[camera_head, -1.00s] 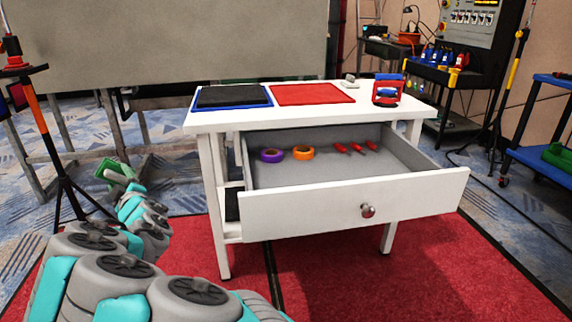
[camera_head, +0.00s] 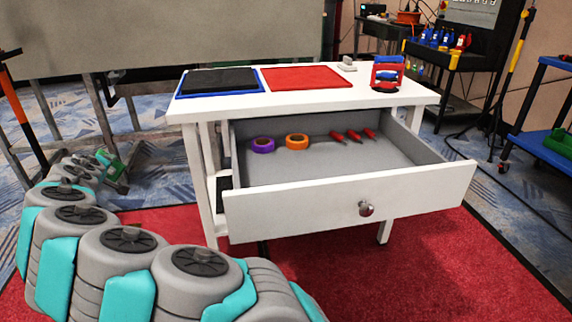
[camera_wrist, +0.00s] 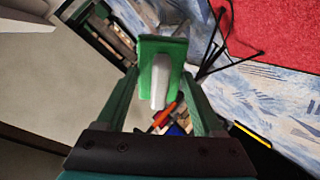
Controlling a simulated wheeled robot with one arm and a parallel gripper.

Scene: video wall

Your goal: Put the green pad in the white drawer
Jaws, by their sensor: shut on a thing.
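My gripper (camera_wrist: 160,85) is shut on the green pad (camera_wrist: 148,48), a flat green piece with a pale grip on it, held between the green fingers. In the head view my gripper (camera_head: 114,168) is small and low at the left, beside the white table and well apart from the drawer; the pad is hard to tell from the fingers there. The white drawer (camera_head: 300,207) is pulled open under the tabletop, with a round metal knob. Inside, a purple tape roll (camera_head: 263,145), an orange tape roll (camera_head: 297,141) and three red items (camera_head: 353,135) lie at the back.
The white tabletop (camera_head: 310,98) carries a black mat on a blue one (camera_head: 219,80), a red mat (camera_head: 303,78), a small grey object (camera_head: 347,64) and a red-and-blue item (camera_head: 387,75). The drawer's front and right are bare. A large grey board stands behind.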

